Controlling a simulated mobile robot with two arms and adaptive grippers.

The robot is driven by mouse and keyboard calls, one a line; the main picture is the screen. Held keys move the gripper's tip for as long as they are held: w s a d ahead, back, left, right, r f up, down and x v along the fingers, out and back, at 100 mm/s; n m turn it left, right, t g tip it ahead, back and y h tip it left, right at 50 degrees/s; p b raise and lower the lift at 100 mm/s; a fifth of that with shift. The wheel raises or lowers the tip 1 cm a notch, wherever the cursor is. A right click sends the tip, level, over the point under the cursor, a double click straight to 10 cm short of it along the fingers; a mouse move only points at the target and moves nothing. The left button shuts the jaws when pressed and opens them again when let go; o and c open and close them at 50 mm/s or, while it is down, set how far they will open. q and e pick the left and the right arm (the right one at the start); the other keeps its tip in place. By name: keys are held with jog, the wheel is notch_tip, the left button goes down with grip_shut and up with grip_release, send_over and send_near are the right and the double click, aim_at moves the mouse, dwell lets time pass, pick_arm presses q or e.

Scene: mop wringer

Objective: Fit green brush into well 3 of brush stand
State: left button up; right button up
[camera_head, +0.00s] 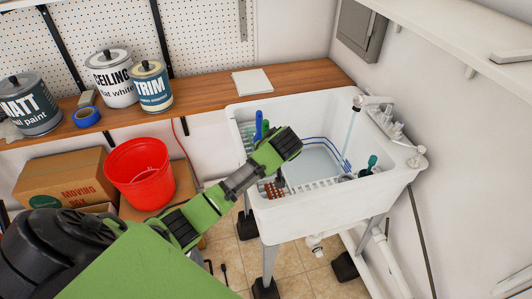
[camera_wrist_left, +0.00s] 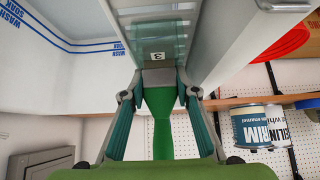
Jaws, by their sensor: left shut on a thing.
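In the left wrist view, my left gripper (camera_wrist_left: 158,92) is shut on the green brush (camera_wrist_left: 162,135), with one finger on each side of it. Beyond the fingertips is a translucent teal well with a label reading 3 (camera_wrist_left: 155,56). I cannot tell whether the brush's far end touches or enters that well. In the head view, my left arm reaches over the left part of the white sink (camera_head: 345,207); its dark wrist hides the fingers and held brush. My right gripper is not in view.
Blue (camera_head: 258,126) and green (camera_head: 266,127) upright handles stand at the sink's left side. A dark green handle (camera_head: 372,161) stands at its right side, near the faucet (camera_head: 375,101). A red bucket (camera_head: 140,172) and a cardboard box (camera_head: 62,178) stand left of the sink.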

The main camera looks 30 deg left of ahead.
pick_arm(q)
jog(key=shift+f, duration=0.15)
jog(key=o, duration=1.3)
jog(key=shift+s+d, duration=0.1)
jog(key=shift+f, duration=0.1)
jog(key=v, duration=1.1)
jog(key=shift+r, duration=0.35)
jog(key=shift+s+d, duration=0.15)
jog(key=shift+d, duration=0.05)
